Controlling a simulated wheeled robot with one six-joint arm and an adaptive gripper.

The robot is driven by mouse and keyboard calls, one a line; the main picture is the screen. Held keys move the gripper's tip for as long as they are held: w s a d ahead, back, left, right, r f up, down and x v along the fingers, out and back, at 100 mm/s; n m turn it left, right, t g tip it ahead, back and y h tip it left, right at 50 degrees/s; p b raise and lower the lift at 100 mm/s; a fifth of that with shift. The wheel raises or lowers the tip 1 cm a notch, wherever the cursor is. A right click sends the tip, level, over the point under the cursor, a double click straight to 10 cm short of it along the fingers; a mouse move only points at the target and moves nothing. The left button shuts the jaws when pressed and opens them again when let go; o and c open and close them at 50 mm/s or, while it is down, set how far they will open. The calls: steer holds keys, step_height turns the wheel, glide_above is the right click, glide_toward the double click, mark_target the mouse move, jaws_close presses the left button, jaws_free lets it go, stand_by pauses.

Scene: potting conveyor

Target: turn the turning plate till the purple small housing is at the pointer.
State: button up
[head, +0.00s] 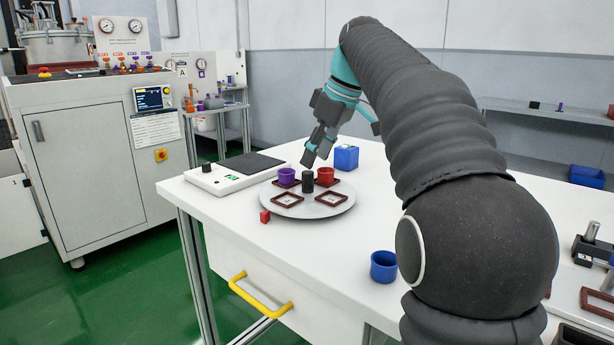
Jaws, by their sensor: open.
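The round grey turning plate (308,211) lies on the white table, with a dark upright knob (308,182) at its middle. The purple small housing (287,175) stands in the back left seat of the plate. A red housing (326,175) stands in the back right seat. Two brown square frames at the front of the plate look empty. The small red pointer (265,216) is on the table at the plate's front left edge, apart from the purple housing. My gripper (308,161) is open and hangs just behind and above the knob; its fingertips are small here.
A white device with a dark pad (251,163) stands left of the plate. A blue box (346,157) stands behind the plate to the right. A blue cup (383,266) is at the front right. The table in front of the plate is clear.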

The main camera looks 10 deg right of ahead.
mark_target(309, 172)
steer(key=shift+x, duration=3.05)
jaws_close()
